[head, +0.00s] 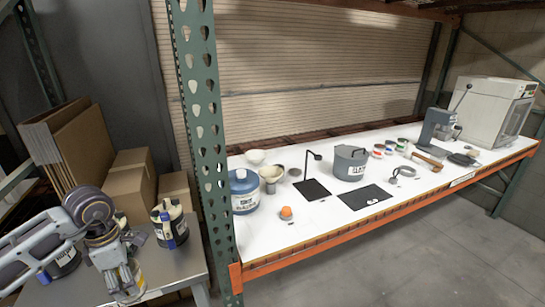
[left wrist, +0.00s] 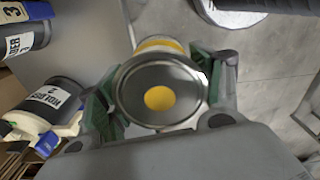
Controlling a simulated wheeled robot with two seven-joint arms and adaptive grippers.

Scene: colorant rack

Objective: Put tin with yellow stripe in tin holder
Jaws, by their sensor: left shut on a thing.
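My left gripper (head: 128,284) is at the lower left of the head view, over the grey side table. It is shut on the tin with yellow stripe (head: 139,280), which is mostly hidden by the fingers there. In the left wrist view the tin (left wrist: 133,92) shows a silver lid with a yellow dot and a yellow band beyond. The left gripper's green-padded fingers (left wrist: 160,95) sit on both sides of it. My right gripper is not in view.
Dark labelled canisters (head: 170,224) stand on the side table (head: 188,262), close to the gripper. A green rack post (head: 208,140) separates it from the white workbench (head: 255,237). The bench holds a blue tub (head: 243,192), a grey pot (head: 349,164) and a lever machine (head: 438,127).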

